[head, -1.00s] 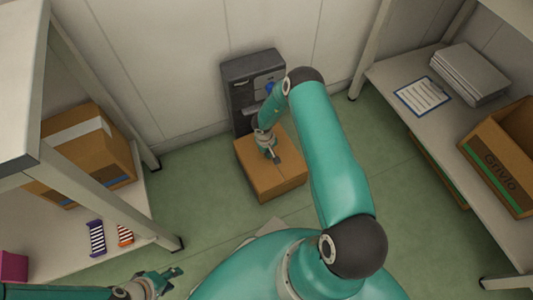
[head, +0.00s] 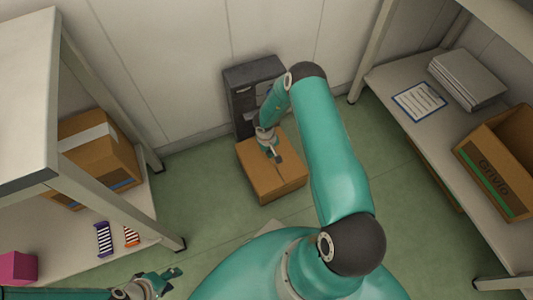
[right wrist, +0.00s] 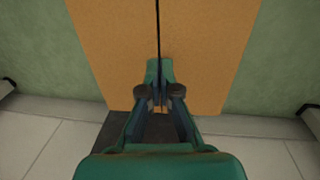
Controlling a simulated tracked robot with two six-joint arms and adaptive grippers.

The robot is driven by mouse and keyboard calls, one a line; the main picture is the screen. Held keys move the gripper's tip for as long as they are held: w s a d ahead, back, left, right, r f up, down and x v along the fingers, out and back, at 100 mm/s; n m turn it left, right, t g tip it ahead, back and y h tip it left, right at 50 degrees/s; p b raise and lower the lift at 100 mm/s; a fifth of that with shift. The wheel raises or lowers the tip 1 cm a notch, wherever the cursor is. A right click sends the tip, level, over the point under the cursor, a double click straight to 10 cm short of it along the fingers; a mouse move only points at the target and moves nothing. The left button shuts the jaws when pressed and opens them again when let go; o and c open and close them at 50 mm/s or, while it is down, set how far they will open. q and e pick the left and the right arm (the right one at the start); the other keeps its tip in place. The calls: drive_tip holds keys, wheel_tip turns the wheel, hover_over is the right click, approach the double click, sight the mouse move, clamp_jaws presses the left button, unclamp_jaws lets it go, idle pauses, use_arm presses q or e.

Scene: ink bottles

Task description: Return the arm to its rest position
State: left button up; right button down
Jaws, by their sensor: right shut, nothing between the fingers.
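My right arm reaches forward through the middle of the head view. Its gripper (head: 275,155) hangs over the closed cardboard box (head: 272,183) on the floor. In the right wrist view the right gripper (right wrist: 160,108) is shut and empty, with the box (right wrist: 115,50) and its dark seam beyond the fingertips. I cannot tell how large the gap to the box is. My left gripper (head: 172,275) is at the lower left of the head view, its fingers apart, with nothing between them.
A dark machine (head: 247,90) stands by the wall behind the box. The left shelf holds a taped box (head: 95,160), striped items (head: 103,239) and a pink box (head: 18,268). The right shelf holds a clipboard (head: 419,101), a grey stack (head: 467,79) and an open box (head: 490,180). Green floor is clear between.

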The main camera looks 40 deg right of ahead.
drive_tip(key=w+a+r+n+p, duration=0.1)
drive_tip(key=w+a+r+p, duration=0.2)
drive_tip(key=r, duration=0.8)
drive_tip(key=s+a+r+n+t+y, duration=0.1)
drive_tip(key=s+a+r+y, duration=0.2)
drive_tip(key=s+a, duration=0.8)
drive_tip(key=s+a+r+y, duration=0.25)
drive_tip(key=s+a, duration=0.35)
drive_tip(key=a, duration=0.8)
wheel_tip(320, 180, up, 28)
drive_tip(key=p, duration=2.7)
drive_tip(key=shift+a+f, duration=0.15)
drive_tip(key=shift+h, duration=0.25)
